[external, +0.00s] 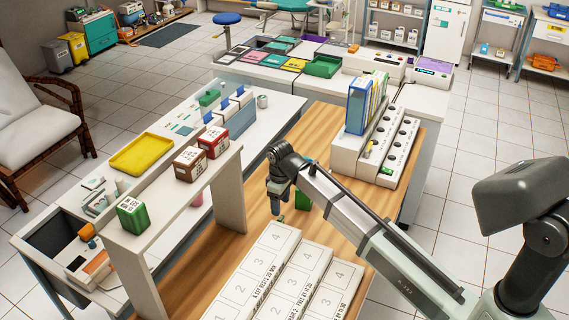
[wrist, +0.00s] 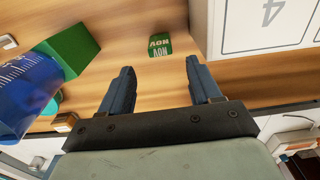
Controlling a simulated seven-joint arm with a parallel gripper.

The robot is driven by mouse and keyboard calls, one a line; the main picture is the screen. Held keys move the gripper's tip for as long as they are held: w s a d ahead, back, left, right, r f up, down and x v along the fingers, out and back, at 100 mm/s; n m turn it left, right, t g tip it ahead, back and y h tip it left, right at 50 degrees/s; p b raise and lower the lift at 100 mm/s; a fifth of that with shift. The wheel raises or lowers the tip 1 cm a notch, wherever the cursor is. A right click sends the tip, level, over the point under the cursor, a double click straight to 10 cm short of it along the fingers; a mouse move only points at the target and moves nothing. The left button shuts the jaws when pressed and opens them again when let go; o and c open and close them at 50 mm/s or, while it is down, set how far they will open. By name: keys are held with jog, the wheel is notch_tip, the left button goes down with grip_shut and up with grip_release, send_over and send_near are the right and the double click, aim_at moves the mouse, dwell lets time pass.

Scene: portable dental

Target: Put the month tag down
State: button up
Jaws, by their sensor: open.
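The month tag (wrist: 159,44) is a small green block with white "NOV" lettering. In the wrist view it lies on the wooden tabletop, just beyond and roughly between my fingertips, with nothing gripping it. My gripper (wrist: 158,72) is open, its two dark fingers apart and empty.
White numbered trays (external: 252,275) lie close by; one tray (wrist: 262,28) shows at the wrist view's upper right. A larger green block (wrist: 75,47) and a blue translucent object (wrist: 25,90) are at left. A white shelf (external: 165,240) stands left of my gripper. Bare wood surrounds the tag.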

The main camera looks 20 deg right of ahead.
aim_at(281, 218)
jog(key=shift+r, duration=2.25)
